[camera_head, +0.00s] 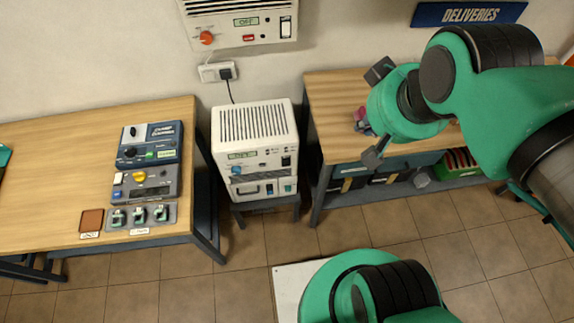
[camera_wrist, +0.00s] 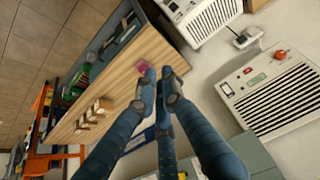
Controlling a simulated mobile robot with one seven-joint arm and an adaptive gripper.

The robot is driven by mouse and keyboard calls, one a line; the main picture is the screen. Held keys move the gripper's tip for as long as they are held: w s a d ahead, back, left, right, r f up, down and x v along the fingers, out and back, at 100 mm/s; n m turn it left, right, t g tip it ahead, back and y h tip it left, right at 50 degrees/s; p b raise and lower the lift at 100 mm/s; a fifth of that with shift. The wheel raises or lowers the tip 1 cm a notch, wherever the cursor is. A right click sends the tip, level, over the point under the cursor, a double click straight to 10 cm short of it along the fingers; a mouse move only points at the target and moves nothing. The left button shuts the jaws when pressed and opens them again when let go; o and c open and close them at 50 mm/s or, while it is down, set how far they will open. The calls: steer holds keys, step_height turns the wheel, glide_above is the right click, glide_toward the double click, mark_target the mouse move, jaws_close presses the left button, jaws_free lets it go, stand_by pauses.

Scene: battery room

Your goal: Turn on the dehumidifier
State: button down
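No readable label names the dehumidifier. A white vented unit (camera_head: 255,122) stands on a low stand between the tables, with a small display, blue knob and dark switches; it also shows in the wrist view (camera_wrist: 208,12). A white unit (camera_head: 222,32) hangs on the wall above, with an orange knob (camera_head: 206,38), a green display that seems to read OFF, a red button and a rocker switch (camera_head: 286,27); the wrist view shows its grille (camera_wrist: 275,100). My gripper (camera_head: 377,112) is open and empty above the right table, apart from both units.
A wall socket (camera_head: 217,72) holds a black plug. The left table (camera_head: 50,180) carries control panels (camera_head: 150,147) with knobs and switches. The right table (camera_head: 330,95) has a small pink object (camera_head: 362,121) near my gripper. A DELIVERIES sign (camera_head: 468,14) hangs at right.

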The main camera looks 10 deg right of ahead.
steer(key=w+d+f+n+t+h+b, duration=0.15)
steer(key=w+f+n, duration=0.25)
steer(key=w+f, duration=0.65)
steer(key=w+d+f+n, duration=0.3)
steer(key=w+f+n, duration=0.1)
steer(key=w+f, duration=0.65)
steer(key=s+a+f+n+y, duration=0.1)
steer(key=a+f+n+y, duration=0.1)
steer(key=f, duration=0.7)
steer(key=s+a+f+n+g+y, duration=0.1)
steer(key=a+f+n, duration=0.3)
steer(key=f, duration=0.5)
steer(key=s+a+f+n+y, duration=0.2)
steer(key=a+f, duration=0.4)
steer(key=f, duration=0.3)
steer(key=shift+s+a+f+n+g+y+b, duration=0.2)
steer(key=shift+s+f+n+g+y+b, duration=0.15)
steer(key=shift+f+n+y, duration=0.1)
